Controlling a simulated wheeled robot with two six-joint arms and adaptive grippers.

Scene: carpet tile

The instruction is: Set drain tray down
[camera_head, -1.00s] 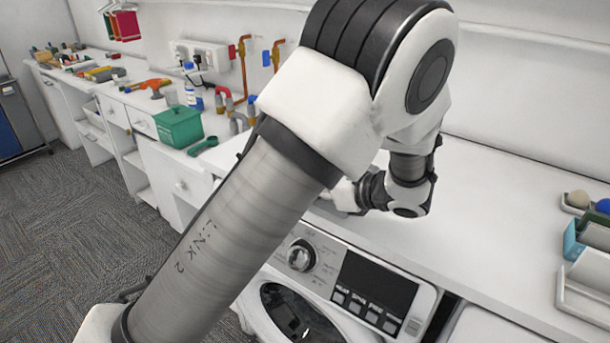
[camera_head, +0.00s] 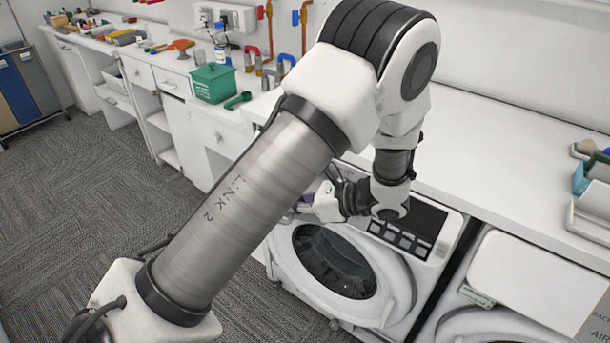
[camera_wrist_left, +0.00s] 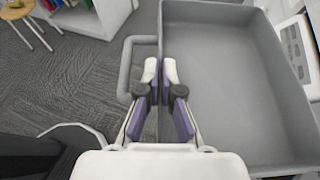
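The drain tray (camera_wrist_left: 235,95) is a grey, shallow, empty rectangular tray with a loop handle on its left side, seen in the left wrist view. My left gripper (camera_wrist_left: 160,72) is shut on its near-left wall, one finger inside and one outside. The tray is hardly visible there, hidden by my arm. My right gripper is not in view.
The washing machine (camera_head: 340,262) has a round door under the white counter (camera_head: 480,150). A second white machine (camera_head: 540,285) stands to its right. A green box (camera_head: 213,83) and tools lie on the counter at the left. Carpet floor (camera_head: 90,200) is open at the left.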

